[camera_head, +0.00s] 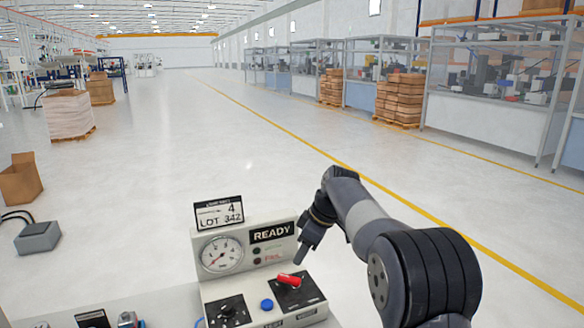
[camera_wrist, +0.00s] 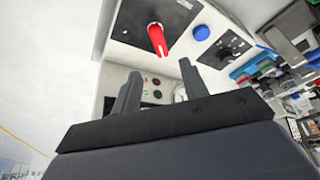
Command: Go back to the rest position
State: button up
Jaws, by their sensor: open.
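My gripper (camera_head: 301,257) hangs at the end of my dark arm, just above and behind the red handle on the control box. In the wrist view my gripper (camera_wrist: 160,86) shows two grey fingers spread apart with nothing between them. The red handle (camera_head: 290,280) sits on a black plate on the box top, and it also shows beyond the fingers in the wrist view (camera_wrist: 157,40). The fingers look apart from it. The control box (camera_head: 262,308) has a READY sign (camera_head: 271,232), a round gauge (camera_head: 221,254) and a blue button (camera_head: 267,304).
A LOT 342 card (camera_head: 219,213) stands on top of the box. A black-plated knob (camera_head: 228,311) is left of the blue button. Blue and red items (camera_wrist: 262,65) lie beside the box in the wrist view. Open floor (camera_head: 200,150) stretches behind; a cardboard box (camera_head: 21,180) stands far left.

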aim_at(290, 276)
jog(key=x, duration=0.9)
jog(key=shift+a+f+p, duration=0.15)
jog(key=shift+f+p, duration=0.15)
jog(key=shift+p, duration=0.1)
jog(key=shift+w+r+m+t, duration=0.15)
jog(key=shift+m+t, duration=0.25)
jog(key=shift+m, duration=0.7)
jog(key=shift+w+m+t+h+p, duration=0.1)
jog(key=shift+m+t+h+p, duration=0.25)
jog(key=shift+m, duration=0.45)
jog(key=shift+d, duration=0.2)
